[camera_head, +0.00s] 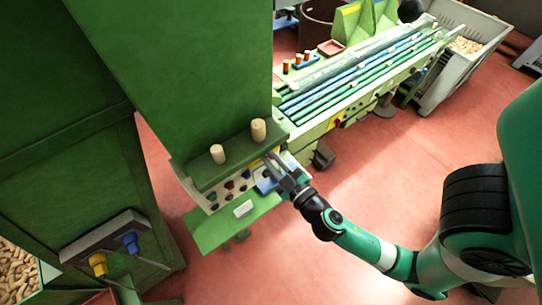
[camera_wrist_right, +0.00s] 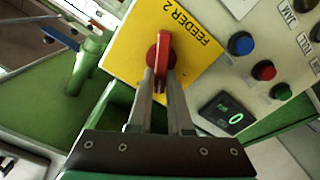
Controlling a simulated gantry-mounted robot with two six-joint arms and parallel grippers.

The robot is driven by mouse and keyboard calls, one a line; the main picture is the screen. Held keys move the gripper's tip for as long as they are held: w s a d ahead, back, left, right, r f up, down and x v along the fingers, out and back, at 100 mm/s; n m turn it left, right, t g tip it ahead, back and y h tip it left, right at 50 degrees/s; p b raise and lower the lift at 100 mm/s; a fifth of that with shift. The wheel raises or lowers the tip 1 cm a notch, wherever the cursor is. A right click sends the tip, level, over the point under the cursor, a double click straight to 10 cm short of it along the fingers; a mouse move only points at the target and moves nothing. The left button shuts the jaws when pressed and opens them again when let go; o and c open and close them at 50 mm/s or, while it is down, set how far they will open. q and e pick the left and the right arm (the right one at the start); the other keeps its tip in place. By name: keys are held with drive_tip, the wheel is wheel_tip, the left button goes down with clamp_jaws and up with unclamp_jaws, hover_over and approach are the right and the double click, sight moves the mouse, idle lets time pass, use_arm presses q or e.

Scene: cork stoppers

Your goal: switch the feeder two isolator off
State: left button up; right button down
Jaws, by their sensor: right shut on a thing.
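The feeder two isolator is a red rotary handle (camera_wrist_right: 161,60) on a yellow plate (camera_wrist_right: 129,62) marked "FEEDER 2", which appears upside down and tilted in the right wrist view. My right gripper (camera_wrist_right: 160,78) has one finger on each side of the handle's grip and is shut on it. The handle stands slantwise to the plate's edges. No on or off marking is readable. In the head view my right gripper (camera_head: 276,170) reaches the right end of the control panel (camera_head: 205,199) and hides the isolator. My left gripper is not in view.
Beside the yellow plate are a blue button (camera_wrist_right: 242,43), a red button (camera_wrist_right: 264,70), a green button (camera_wrist_right: 281,91) and a small display (camera_wrist_right: 228,115). Two cork stoppers (camera_head: 258,130) stand on the green ledge above the panel. Red floor lies open to the right.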

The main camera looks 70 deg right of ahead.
drive_tip(key=n, duration=0.3)
drive_tip(key=f+n, duration=0.1)
drive_tip(key=n, duration=0.7)
drive_tip(key=shift+w+a+f, duration=0.15)
drive_tip(key=shift+w+a, duration=0.15)
drive_tip(key=shift+a, duration=0.05)
drive_tip(key=shift+n, duration=0.4)
drive_tip(key=c, duration=0.8)
unclamp_jaws()
drive_tip(key=shift+f, duration=0.1)
drive_tip(key=shift+c, duration=0.2)
